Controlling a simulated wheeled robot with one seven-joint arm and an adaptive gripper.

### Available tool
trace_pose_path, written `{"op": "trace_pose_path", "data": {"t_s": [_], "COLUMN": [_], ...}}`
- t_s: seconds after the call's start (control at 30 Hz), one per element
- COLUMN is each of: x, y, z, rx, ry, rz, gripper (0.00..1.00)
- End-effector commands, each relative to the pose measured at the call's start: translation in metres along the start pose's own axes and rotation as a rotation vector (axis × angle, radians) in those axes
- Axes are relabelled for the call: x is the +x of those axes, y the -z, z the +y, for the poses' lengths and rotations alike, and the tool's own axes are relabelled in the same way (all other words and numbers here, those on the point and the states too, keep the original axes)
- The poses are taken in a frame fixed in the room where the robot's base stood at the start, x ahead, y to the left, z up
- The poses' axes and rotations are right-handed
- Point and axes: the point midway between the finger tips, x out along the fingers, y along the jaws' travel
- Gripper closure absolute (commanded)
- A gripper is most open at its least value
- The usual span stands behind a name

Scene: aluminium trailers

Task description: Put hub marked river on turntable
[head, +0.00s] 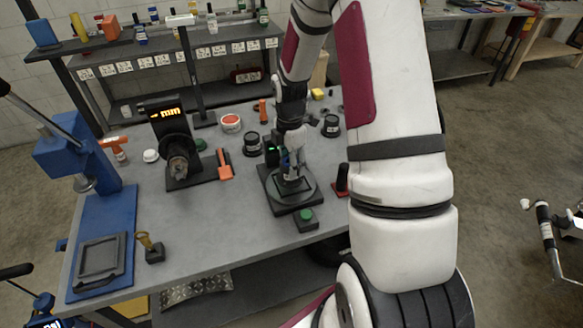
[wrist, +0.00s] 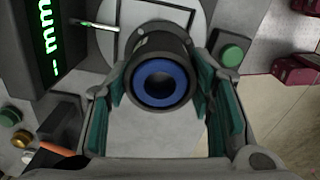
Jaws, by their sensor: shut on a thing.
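My gripper (head: 291,168) is shut on a dark round hub (wrist: 135,60) with a blue ring around its bore. In the wrist view the hub sits between the teal finger pads (wrist: 165,100). No marking on it is readable. In the head view the gripper is over the turntable (head: 308,191), a grey disc on a dark base, and mostly hides the hub. The turntable's pale disc (wrist: 115,12) also shows beyond the hub in the wrist view. I cannot tell whether the hub touches the disc.
A green button box (head: 306,219) stands at the turntable's front. Dark round pieces (head: 252,145) and (head: 331,127) stand behind it. A device with an orange display (head: 168,115) and an orange-handled tool (head: 224,164) are to the left. The front middle of the bench is clear.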

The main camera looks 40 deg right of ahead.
Motion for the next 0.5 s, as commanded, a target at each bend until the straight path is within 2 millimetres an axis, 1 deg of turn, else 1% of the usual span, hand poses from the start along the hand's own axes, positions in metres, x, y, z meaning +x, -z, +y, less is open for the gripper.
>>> {"op": "trace_pose_path", "data": {"t_s": [0.27,0.5], "x": [0.001,0.027], "y": [-0.012,-0.01], "z": [0.015,0.012], "rx": [0.001,-0.001], "ry": [-0.002,0.002], "rz": [0.0,0.001], "gripper": [1.0,1.0]}}
